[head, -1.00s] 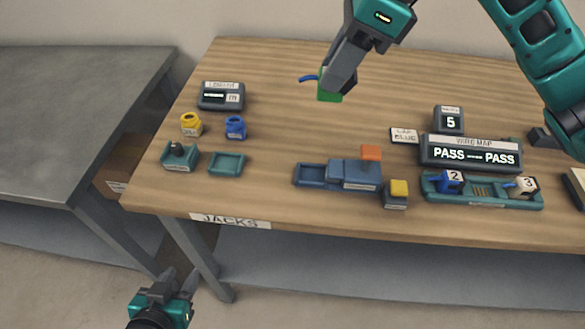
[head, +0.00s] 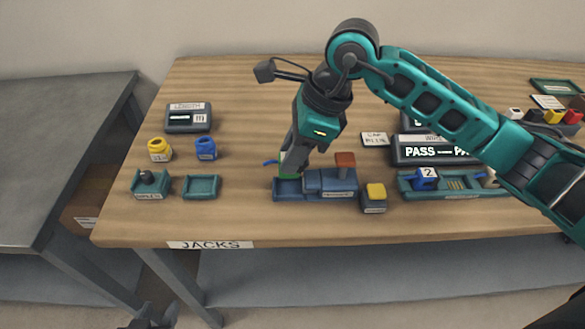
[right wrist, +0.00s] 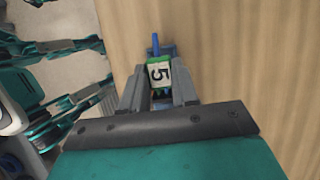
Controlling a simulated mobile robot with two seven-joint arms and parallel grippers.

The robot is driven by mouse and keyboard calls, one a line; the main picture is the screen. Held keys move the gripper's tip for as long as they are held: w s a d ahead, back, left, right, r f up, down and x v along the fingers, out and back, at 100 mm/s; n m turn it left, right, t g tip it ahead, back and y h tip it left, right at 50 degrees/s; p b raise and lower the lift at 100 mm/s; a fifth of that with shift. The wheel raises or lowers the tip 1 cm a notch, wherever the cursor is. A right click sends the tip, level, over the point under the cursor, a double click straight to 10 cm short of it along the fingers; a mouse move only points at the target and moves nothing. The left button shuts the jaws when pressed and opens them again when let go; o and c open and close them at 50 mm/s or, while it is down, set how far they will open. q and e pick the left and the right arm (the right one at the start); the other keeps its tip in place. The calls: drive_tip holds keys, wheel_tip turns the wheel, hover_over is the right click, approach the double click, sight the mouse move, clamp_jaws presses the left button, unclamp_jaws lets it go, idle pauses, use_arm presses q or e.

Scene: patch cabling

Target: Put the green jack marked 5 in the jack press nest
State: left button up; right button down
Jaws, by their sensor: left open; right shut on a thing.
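The green jack marked 5 (head: 287,171) is between the fingers of my right gripper (head: 292,165), with a short blue cable sticking out to the left. In the right wrist view the jack (right wrist: 159,73) shows its white face with the 5 between the fingers (right wrist: 158,88). The blue jack press (head: 330,184) stands on the table, its open nest (head: 288,190) at its left end. The jack is at the nest, low over it; I cannot tell whether it touches the bottom. My left gripper (head: 155,318) is open and empty, low in front of the table.
A yellow-topped block (head: 375,198) stands right of the press. The teal tester tray (head: 450,186) with the jack marked 2 (head: 426,177) is further right. A teal empty tray (head: 201,187), yellow and blue rings and a length display (head: 188,118) are left.

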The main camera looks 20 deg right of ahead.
drive_tip(key=shift+f, duration=2.4)
drive_tip(key=shift+f+b, duration=0.15)
drive_tip(key=shift+b, duration=0.15)
drive_tip(key=c, duration=0.9)
unclamp_jaws()
drive_tip(key=shift+o, duration=0.2)
drive_tip(key=shift+r+p, duration=0.35)
drive_tip(key=v, duration=1.1)
drive_tip(key=shift+d+r, duration=0.25)
drive_tip(key=shift+r, duration=0.05)
